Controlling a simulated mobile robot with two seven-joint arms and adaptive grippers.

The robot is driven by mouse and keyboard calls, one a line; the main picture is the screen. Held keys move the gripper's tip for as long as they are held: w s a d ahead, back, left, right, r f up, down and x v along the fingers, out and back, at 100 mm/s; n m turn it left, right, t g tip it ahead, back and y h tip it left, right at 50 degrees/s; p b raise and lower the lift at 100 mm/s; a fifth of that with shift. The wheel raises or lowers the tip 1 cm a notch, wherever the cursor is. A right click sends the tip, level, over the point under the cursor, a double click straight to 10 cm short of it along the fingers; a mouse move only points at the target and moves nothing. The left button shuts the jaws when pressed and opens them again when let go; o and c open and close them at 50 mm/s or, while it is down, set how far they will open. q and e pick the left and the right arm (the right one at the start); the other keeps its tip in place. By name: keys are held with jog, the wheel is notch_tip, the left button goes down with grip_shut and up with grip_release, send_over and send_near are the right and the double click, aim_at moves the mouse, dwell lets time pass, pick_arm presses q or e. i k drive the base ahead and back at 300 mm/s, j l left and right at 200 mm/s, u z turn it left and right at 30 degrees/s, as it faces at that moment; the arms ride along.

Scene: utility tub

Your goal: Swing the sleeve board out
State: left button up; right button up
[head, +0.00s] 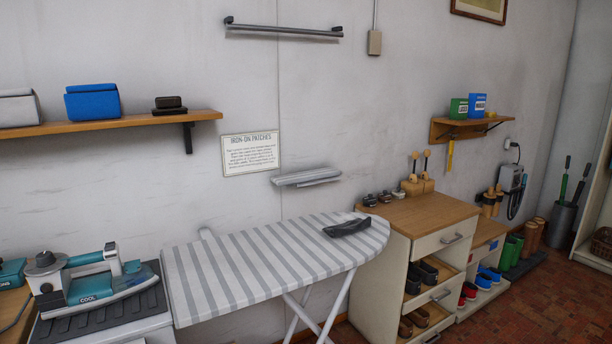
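A small, narrow pale board, which looks like the sleeve board (306,177), sits against the wall above the ironing board. Its fixing to the wall is too small to make out. The large ironing board (255,262) with grey and white stripes stands below it on white crossed legs. A dark folded item (347,227) lies on its right part. Neither of my grippers is in view.
A teal iron (97,283) stands on a dark mat at the lower left. A wooden shelf (110,123) and a metal rail (283,31) are on the wall. A wooden-topped cabinet (418,212) adjoins the ironing board's right end. Red floor is open at lower right.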

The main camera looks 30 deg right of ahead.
aim_at(316, 174)
jog(key=l+u, duration=0.3)
jog(key=l, duration=1.8)
jog(key=i, duration=0.05)
